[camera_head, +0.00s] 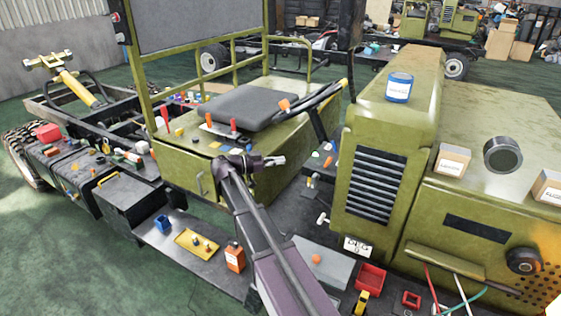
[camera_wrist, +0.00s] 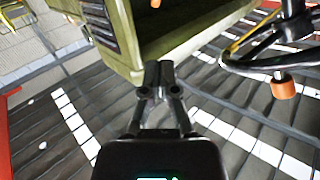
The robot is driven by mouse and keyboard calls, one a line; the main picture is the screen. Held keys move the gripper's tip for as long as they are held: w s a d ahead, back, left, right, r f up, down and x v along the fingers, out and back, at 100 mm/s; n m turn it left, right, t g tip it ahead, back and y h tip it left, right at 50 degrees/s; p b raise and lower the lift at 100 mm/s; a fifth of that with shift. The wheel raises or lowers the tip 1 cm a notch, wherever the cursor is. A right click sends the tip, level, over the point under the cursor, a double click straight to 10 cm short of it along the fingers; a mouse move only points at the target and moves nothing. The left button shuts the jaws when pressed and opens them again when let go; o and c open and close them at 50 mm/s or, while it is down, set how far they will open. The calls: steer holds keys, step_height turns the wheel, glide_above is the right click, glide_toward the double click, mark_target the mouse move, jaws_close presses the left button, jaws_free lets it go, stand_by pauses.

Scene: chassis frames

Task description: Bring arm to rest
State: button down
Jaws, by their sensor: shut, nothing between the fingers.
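My arm reaches up from the bottom of the head view. My gripper (camera_head: 279,160) is at its far end, in front of the olive seat box (camera_head: 210,165) and below the dark seat (camera_head: 238,106). In the wrist view my gripper (camera_wrist: 158,70) has its fingers together and holds nothing. An olive body panel (camera_wrist: 185,45) lies beyond the fingertips. The steering wheel (camera_wrist: 275,60) with an orange knob (camera_wrist: 283,86) is at the right of that view. I cannot tell the gap between the fingertips and the panel.
The olive hood (camera_head: 408,85) carries a blue can (camera_head: 399,88) and stands right of my arm. A yellow tray (camera_head: 197,244), a blue bin (camera_head: 162,224) and an orange bottle (camera_head: 235,257) sit on the left step. A red bin (camera_head: 370,279) is right of my arm.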

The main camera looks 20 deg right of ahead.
steer(key=s+f+n+y, duration=0.9)
steer(key=s+f+n, duration=0.1)
steer(key=s+f, duration=0.25)
steer(key=s+a+f+n+t+y, duration=0.1)
steer(key=s+a+f+n+y, duration=0.4)
steer(key=s+a+n+y, duration=0.3)
steer(key=shift+s+a+n, duration=0.6)
steer(key=shift+s+a, duration=0.2)
steer(key=shift+a, duration=0.4)
steer(key=shift+f, duration=0.1)
